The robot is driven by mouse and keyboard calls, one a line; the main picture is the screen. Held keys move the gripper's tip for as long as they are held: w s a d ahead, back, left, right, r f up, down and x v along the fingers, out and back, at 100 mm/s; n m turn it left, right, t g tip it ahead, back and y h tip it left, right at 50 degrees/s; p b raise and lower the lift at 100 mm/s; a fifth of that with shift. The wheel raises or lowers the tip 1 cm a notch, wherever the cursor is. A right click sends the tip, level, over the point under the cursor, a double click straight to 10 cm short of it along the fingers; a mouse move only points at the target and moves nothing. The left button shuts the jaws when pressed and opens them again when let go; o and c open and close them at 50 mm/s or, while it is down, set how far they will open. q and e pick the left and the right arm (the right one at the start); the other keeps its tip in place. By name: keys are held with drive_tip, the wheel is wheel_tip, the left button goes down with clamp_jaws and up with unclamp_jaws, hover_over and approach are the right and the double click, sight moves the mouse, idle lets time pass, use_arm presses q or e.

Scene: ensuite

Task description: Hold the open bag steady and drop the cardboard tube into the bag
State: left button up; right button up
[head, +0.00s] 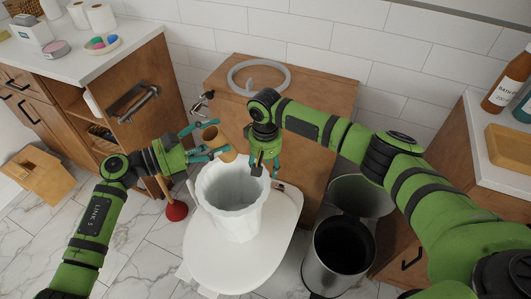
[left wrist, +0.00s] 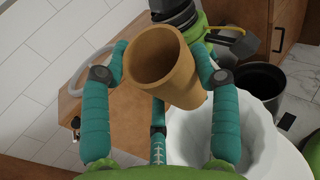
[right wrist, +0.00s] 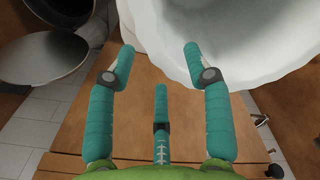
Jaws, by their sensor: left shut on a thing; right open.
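The brown cardboard tube (head: 226,153) is held by my left gripper (head: 207,147), just behind and left of the bag's rim. In the left wrist view the tube (left wrist: 168,60) is tilted, its hollow end facing the camera, with fingers on both sides. The white bag (head: 238,222) stands upright with its mouth open. It also shows in the left wrist view (left wrist: 243,140). My right gripper (head: 265,168) is at the bag's back right rim, pointing down. In the right wrist view its fingers are apart, and the bag's rim (right wrist: 180,50) reaches between the fingertips; I cannot tell whether they touch.
The bag stands on a white closed lid (head: 270,240). A wooden cabinet (head: 310,100) with a pale hose ring (head: 258,77) is behind. A dark open bin (head: 340,250) is at the right, and a red plunger (head: 176,211) at the left. Counters flank both sides.

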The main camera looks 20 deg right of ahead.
sight(265, 173)
drive_tip(key=shift+f, duration=2)
clamp_jaws()
